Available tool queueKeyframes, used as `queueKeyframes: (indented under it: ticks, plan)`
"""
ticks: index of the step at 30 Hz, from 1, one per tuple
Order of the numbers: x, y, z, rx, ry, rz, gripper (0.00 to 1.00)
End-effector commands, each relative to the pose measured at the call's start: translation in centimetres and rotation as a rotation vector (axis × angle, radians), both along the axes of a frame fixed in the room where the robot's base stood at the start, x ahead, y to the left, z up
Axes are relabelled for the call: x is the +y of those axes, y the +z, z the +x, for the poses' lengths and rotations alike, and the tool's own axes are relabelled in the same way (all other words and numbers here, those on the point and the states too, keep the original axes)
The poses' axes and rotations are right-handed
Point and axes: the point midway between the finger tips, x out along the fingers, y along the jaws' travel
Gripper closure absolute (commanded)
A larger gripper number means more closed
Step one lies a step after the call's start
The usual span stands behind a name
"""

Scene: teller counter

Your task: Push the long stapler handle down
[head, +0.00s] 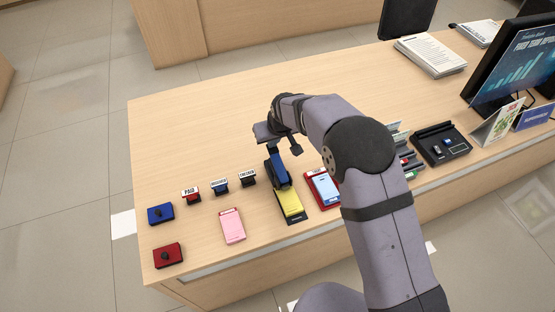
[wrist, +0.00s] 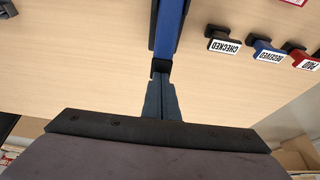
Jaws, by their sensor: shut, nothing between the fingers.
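The long stapler has a blue handle (head: 277,170) and stands on the counter, with a yellow paper pad (head: 290,202) lying along its near part. In the wrist view the blue handle (wrist: 169,28) runs from the top edge down to my fingertips. My gripper (head: 271,149) is shut and empty, pointing down at the far end of the stapler. In the wrist view my gripper's fingertips (wrist: 161,68) meet the near end of the blue strip in the picture. I cannot tell whether they touch it or hover just above.
Stamps marked PAID (head: 190,195), RECEIVED (head: 220,187) and CHECKED (head: 248,178) stand left of the stapler. A pink pad (head: 232,226), a blue ink pad (head: 160,214) and a red one (head: 168,255) lie nearby. A red clipboard (head: 310,190) lies close on the right. The counter's far left is clear.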

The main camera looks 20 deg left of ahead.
Motion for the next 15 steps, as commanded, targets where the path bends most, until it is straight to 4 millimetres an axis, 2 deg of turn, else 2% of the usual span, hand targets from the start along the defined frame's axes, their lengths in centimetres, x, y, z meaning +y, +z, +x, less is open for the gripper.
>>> queueKeyframes:
  ticks: [15]
  plan:
    - [-0.2,-1.9,-0.2,0.007,0.0,-0.007,1.0]
